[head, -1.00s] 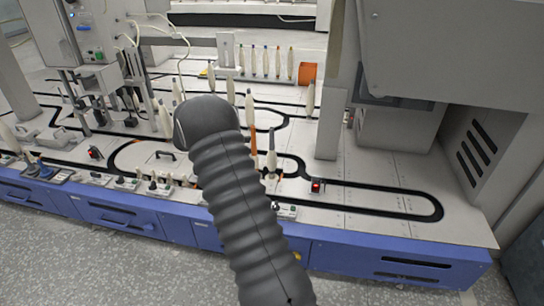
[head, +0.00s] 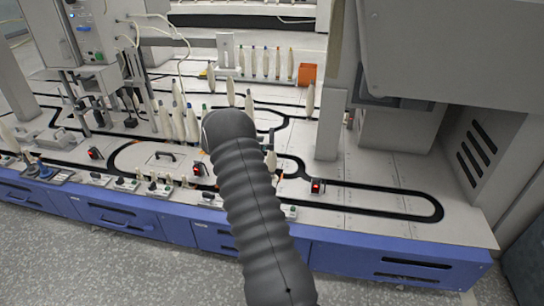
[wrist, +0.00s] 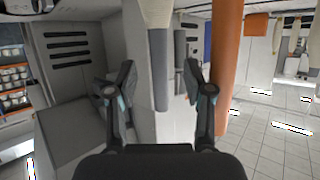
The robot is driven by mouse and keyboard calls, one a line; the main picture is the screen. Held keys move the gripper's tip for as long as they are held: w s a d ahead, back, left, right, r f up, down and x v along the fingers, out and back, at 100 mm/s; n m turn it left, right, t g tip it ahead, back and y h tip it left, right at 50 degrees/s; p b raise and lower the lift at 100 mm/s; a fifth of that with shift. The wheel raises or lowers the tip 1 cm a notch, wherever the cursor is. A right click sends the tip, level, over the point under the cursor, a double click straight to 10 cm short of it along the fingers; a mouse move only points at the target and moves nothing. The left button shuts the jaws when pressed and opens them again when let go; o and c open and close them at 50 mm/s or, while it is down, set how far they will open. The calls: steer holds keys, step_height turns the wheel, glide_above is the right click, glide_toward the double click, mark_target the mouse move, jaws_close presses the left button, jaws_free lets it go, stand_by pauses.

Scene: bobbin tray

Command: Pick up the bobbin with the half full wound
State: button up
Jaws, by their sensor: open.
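In the wrist view my gripper (wrist: 160,88) is open, with one dark finger on each side and nothing held. Between and beyond the fingers hangs a bobbin-like piece (wrist: 161,80), pale and wider at the top and grey below; I cannot tell how far it is wound. An orange cylinder (wrist: 227,60) stands close to the right finger, partly behind it. In the head view my arm hides the gripper. Pale bobbins stand around it: one behind (head: 249,103), one to its right (head: 271,158) partly covered by the arm, and several to its left (head: 178,122).
A row of several bobbins (head: 265,62) stands at the back, next to an orange box (head: 307,74). A grey post (head: 330,110) and a large grey housing (head: 440,50) stand to the right.

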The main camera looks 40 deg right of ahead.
mark_target(272, 152)
steer(key=x, duration=0.4)
steer(key=shift+d+f, duration=0.15)
steer(key=shift+d, duration=0.2)
jaws_close()
